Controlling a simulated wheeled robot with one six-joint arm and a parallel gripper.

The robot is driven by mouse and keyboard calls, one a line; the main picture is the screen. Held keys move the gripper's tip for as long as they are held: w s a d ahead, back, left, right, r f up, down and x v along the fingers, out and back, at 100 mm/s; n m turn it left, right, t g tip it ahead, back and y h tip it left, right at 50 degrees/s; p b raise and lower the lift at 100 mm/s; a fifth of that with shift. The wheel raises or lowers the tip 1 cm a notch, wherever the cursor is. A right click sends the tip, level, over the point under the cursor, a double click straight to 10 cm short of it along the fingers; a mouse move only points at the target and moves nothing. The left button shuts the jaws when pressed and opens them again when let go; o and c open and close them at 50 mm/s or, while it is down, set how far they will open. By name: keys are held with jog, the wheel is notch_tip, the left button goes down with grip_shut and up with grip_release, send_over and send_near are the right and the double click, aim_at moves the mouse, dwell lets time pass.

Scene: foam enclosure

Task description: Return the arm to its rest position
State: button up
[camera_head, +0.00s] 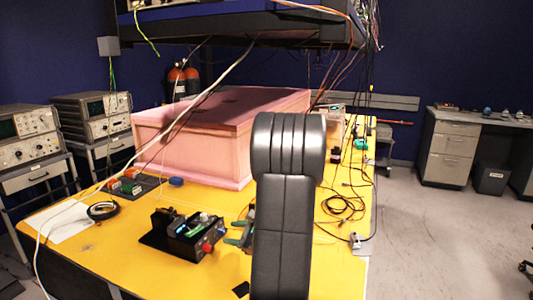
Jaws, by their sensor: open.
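My arm (284,230) stands upright in the middle of the camera_head view. Its dark grey links rise from the bottom edge, and a thick rounded joint (288,147) is at the top. My gripper does not show; it may be hidden behind the arm links. The arm covers part of the yellow table and the right front corner of the pink foam enclosure.
The pink foam enclosure (190,155) sits on the yellow table (120,262). A black device (190,236) with a red knob and green-handled tools (234,240) lie left of my arm. Loose cables (342,206) lie right. A shelf (230,28) hangs above. Open floor (450,230) is at right.

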jog(key=v, duration=1.1)
jog(key=shift+s+d+b, duration=0.1)
jog(key=shift+d+b, duration=0.05)
jog(key=shift+b, duration=0.25)
jog(key=p+x, duration=0.1)
jog(key=x, duration=1.3)
jog(key=shift+r+p, duration=0.3)
jog(key=shift+p, duration=0.6)
jog(key=shift+d+m+p, duration=0.1)
jog(key=shift+m+p, duration=0.3)
jog(key=shift+p, duration=0.45)
jog(key=g+p, duration=0.1)
jog(key=p, duration=0.2)
jog(key=shift+m, duration=0.4)
jog(key=m+g+p, duration=0.1)
jog(key=m+p, duration=0.1)
jog(key=p, duration=0.5)
jog(key=shift+d+g+y+p, duration=0.1)
jog(key=shift+g+y+p, duration=0.2)
jog(key=shift+p, duration=0.1)
jog(key=shift+w+p, duration=0.25)
jog(key=shift+p, duration=0.2)
jog(key=b+v, duration=0.4)
jog(key=v, duration=0.9)
jog(key=shift+f, duration=0.2)
jog(key=shift+d, duration=0.15)
